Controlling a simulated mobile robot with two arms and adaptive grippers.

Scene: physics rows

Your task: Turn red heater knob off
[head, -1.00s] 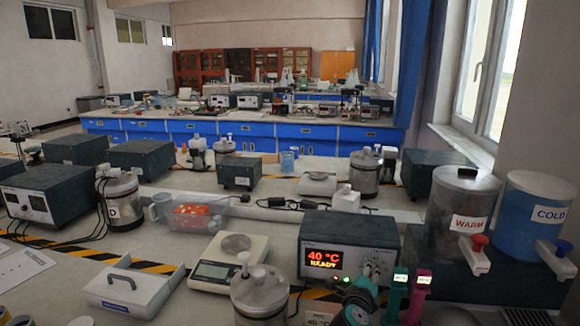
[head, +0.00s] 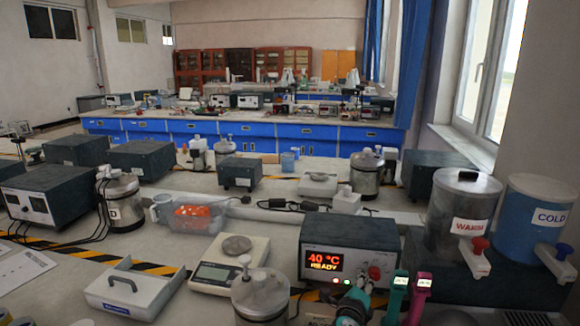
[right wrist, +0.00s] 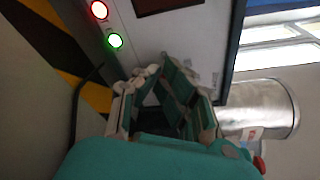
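The heater (head: 352,246) is a dark box with a pale front panel. Its display (head: 323,261) reads 40 °C READY. A small red knob (head: 374,272) shows at the right of the panel. My right gripper (head: 366,284), teal with pale fingers, is in front of the panel just below the knob. In the right wrist view the fingers (right wrist: 160,82) are close to the panel and lean toward each other. The knob does not show there, and I cannot tell whether they touch it. My left gripper is not in view.
A balance (head: 229,264) and a metal vessel (head: 260,298) stand left of the heater. Upright teal (head: 396,296) and pink (head: 420,296) devices are close to my right gripper. The WARM (head: 462,208) and COLD (head: 536,213) tanks stand at the right.

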